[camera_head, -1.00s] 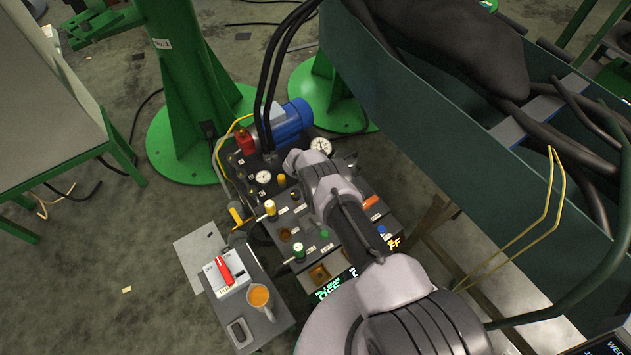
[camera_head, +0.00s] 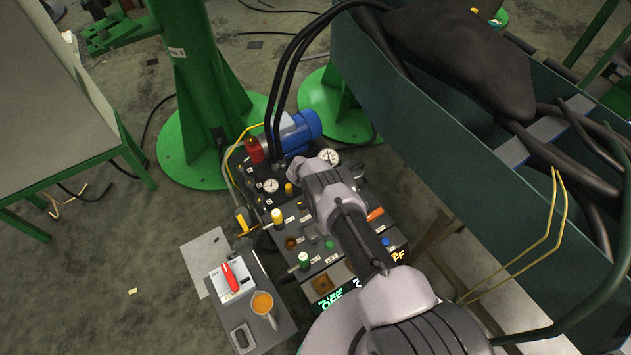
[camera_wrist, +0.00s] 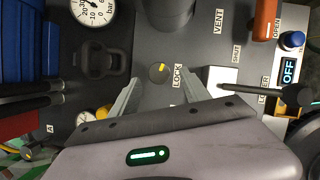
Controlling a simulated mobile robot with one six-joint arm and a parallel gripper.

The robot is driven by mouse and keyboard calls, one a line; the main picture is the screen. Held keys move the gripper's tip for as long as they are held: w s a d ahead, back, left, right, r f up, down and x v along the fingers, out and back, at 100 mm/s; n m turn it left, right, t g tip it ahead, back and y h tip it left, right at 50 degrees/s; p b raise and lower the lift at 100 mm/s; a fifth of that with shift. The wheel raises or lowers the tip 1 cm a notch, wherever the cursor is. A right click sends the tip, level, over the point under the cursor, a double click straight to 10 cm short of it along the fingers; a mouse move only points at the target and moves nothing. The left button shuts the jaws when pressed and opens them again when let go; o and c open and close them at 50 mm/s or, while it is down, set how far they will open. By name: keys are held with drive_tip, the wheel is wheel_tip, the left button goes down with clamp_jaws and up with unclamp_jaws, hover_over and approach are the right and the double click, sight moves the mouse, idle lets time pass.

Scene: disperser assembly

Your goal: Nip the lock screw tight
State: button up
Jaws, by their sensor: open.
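The lock screw (camera_wrist: 158,72) is a dark round knob with a yellow line across its top. It sits on the grey panel beside a LOCK label (camera_wrist: 178,76). In the wrist view my gripper (camera_wrist: 159,86) is open, with its two grey fingers either side of the screw in the picture. Clear gaps show between the fingers and the screw, and nothing is held. I cannot tell how high the tips are above the panel. In the head view my arm covers the screw and the fingers.
A pressure gauge (camera_wrist: 95,10), a black fitting (camera_wrist: 102,55), an orange handle (camera_wrist: 265,20) and a black-ended lever (camera_wrist: 290,94) surround the screw. The blue motor (camera_head: 300,130) and black hoses (camera_head: 285,85) stand behind.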

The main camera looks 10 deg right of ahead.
drive_tip(key=p+v, duration=0.7)
drive_tip(key=v, duration=0.7)
drive_tip(key=shift+r+p, duration=0.3)
drive_tip(key=shift+r, duration=0.05)
drive_tip(key=shift+s+a, duration=0.1)
